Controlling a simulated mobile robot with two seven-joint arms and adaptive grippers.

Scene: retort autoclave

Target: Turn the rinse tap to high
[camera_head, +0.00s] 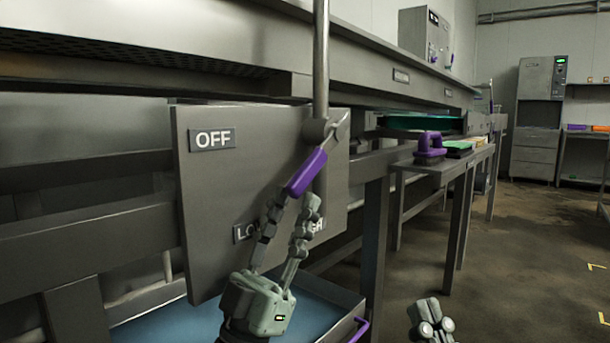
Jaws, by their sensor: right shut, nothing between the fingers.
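The rinse tap's purple lever (305,173) hangs down and left from a grey pivot on a vertical pipe (321,60). It stands in front of a grey metal plate (225,185) with an OFF label (212,140) at upper left. A lower label (243,233) begins "LO"; the rest is partly hidden by my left gripper. My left gripper (298,197) points up at the lever's lower end, fingers apart. The lever end overlaps its left fingertip; I cannot tell whether they touch. My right gripper (431,308) is shut and empty at the bottom edge, away from the tap.
A blue-bottomed tray (335,290) with a purple handle lies below the plate. A side table (425,167) to the right carries a purple-handled brush (430,147). Bench legs stand right of the plate. The floor at right is open, with a cabinet (537,105) far back.

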